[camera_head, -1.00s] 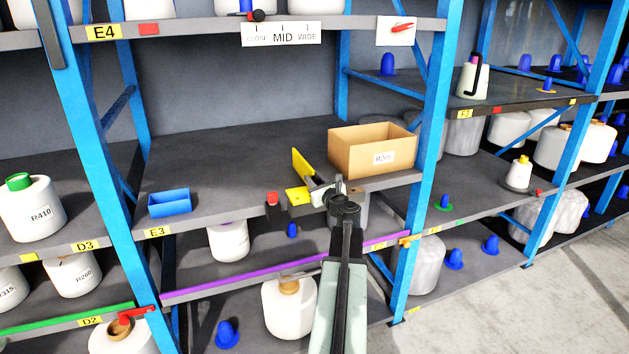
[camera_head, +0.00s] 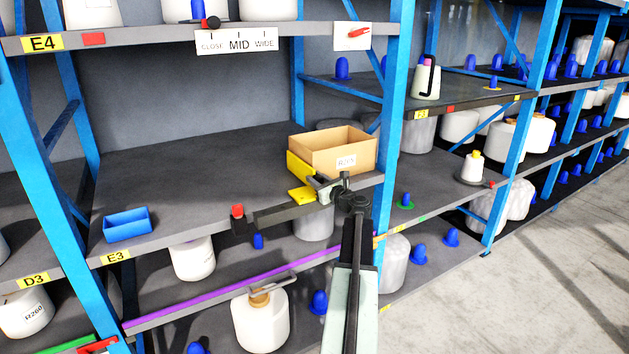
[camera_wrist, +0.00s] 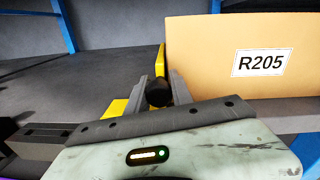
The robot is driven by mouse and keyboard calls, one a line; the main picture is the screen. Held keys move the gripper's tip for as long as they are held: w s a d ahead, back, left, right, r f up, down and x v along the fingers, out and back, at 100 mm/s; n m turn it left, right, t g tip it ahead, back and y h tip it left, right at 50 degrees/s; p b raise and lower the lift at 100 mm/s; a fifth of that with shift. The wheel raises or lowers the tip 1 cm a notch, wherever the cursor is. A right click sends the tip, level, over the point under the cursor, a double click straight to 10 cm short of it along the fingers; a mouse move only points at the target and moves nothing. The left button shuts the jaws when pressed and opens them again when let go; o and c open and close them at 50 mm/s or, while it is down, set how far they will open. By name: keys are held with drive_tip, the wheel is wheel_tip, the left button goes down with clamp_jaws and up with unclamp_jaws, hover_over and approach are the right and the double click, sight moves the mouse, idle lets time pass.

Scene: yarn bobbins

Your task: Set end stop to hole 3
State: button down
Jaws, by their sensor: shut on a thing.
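The yellow end stop (camera_head: 301,178) is an upright plate with a flat foot, at the dark rail (camera_head: 272,217) along the front edge of shelf E3. In the wrist view the end stop (camera_wrist: 161,62) stands directly left of the cardboard box, touching or nearly so. My gripper (camera_head: 328,187) is at the stop's right side in the head view. In the wrist view my gripper (camera_wrist: 161,84) has its two fingers closed around the stop's black knob (camera_wrist: 158,93). The rail's holes and their numbers cannot be read here.
The cardboard box (camera_head: 334,153) marked R205 stands on the shelf's right end by a blue post (camera_head: 391,120). A blue bin (camera_head: 127,224) is at front left. The middle of the shelf is clear.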

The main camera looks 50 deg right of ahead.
drive_tip(key=c, duration=1.1)
unclamp_jaws()
drive_tip(key=shift+s+a, duration=0.1)
drive_tip(key=shift+c, duration=0.2)
drive_tip(key=shift+a, duration=0.1)
drive_tip(key=v, duration=0.7)
drive_tip(key=shift+s, duration=0.25)
drive_tip(key=shift+a, duration=0.1)
